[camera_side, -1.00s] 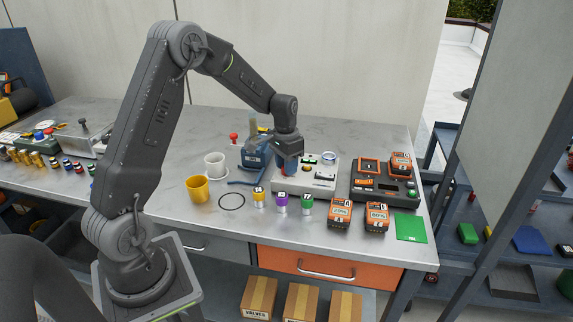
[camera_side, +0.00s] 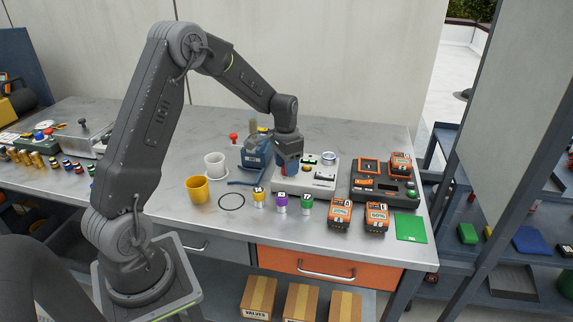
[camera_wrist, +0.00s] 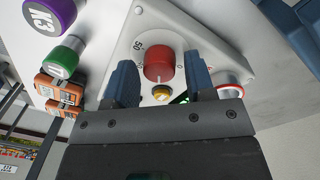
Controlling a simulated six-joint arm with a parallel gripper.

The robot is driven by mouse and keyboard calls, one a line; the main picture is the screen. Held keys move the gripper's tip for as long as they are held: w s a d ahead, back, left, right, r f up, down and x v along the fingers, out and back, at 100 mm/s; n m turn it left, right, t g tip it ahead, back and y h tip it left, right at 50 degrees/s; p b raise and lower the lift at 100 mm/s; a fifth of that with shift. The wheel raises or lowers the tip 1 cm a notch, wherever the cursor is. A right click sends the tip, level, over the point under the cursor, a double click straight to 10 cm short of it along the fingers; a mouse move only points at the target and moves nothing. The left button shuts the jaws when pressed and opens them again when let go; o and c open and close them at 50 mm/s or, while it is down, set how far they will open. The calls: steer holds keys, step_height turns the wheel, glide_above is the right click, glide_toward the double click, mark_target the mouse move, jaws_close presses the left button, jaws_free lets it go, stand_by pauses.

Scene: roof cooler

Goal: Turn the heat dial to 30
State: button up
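In the side view, my gripper (camera_side: 290,172) points down over the left part of the white control box (camera_side: 318,187) and hides the knob there.
Capped cylinders in yellow (camera_side: 259,199), purple (camera_side: 281,202) and green (camera_side: 307,205) stand in front of the box. Orange battery packs (camera_side: 341,213) lie to the right, by a dark charger (camera_side: 384,187). A yellow cup (camera_side: 197,189) stands left.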

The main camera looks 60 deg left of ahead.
steer(key=shift+o, duration=0.6)
step_height(320, 180, up, 14)
steer(key=shift+a, duration=0.3)
steer(key=shift+d, duration=0.1)
steer(key=s+d+r+t, duration=0.1)
steer(key=s+d+r, duration=0.4)
steer(key=d, duration=0.3)
steer(key=s+d+t, duration=0.2)
steer(key=s+d, duration=0.4)
steer(key=s, duration=0.2)
steer(key=s+d+t, duration=0.2)
steer(key=s+d, duration=0.4)
steer(key=s, duration=0.3)
steer(key=shift+s+f+n+t, duration=0.25)
steer(key=shift+n+t, duration=0.05)
steer(key=shift+n, duration=0.1)
